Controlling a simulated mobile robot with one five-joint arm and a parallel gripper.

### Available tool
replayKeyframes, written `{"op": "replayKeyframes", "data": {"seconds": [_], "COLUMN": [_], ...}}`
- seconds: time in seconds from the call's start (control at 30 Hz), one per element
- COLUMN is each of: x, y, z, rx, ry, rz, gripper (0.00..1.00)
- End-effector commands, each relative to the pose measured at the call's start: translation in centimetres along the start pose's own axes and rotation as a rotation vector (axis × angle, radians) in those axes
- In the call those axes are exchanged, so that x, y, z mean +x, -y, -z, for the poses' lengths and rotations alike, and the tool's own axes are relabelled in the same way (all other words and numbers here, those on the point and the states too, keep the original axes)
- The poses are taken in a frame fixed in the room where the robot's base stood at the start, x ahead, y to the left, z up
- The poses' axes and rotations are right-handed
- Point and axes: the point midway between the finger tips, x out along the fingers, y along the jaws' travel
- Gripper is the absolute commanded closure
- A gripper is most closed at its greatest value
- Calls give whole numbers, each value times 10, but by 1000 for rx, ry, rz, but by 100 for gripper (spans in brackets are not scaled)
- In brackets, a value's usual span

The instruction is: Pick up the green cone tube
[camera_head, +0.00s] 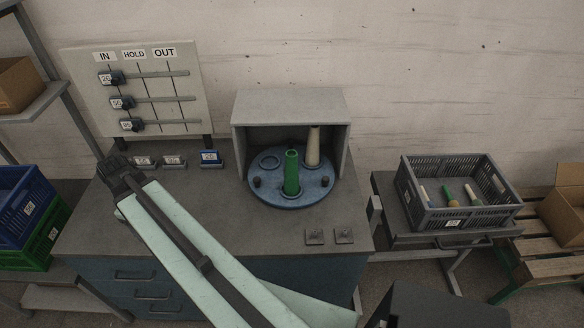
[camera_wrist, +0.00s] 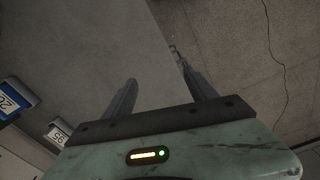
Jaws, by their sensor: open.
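A green cone tube (camera_head: 291,172) stands upright on the blue round turntable (camera_head: 262,190), toward its front middle. A cream cone tube (camera_head: 313,147) stands behind it to the right, partly inside the grey open-front housing (camera_head: 290,104). My gripper (camera_head: 112,165) is at the left end of the bench, well left of the green tube and apart from it. In the wrist view my gripper (camera_wrist: 155,82) has its two fingers spread with nothing between them. The green tube is not in the wrist view.
A board (camera_head: 140,92) with IN, HOLD, OUT sliders stands behind my gripper. Small labelled blocks (camera_head: 210,158) sit near it. A grey crate (camera_head: 460,192) at right holds several tubes, one partly green. The bench top (camera_head: 215,200) is clear left of the turntable.

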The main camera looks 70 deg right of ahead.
Motion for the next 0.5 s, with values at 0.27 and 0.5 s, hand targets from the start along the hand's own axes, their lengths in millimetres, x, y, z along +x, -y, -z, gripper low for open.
{"op": "replayKeyframes", "data": {"seconds": [0.27, 0.5], "x": [-73, -106], "y": [-218, -304], "z": [-170, -329], "rx": [-113, -210], "ry": [0, 0], "rz": [1, 1], "gripper": [34, 34]}}
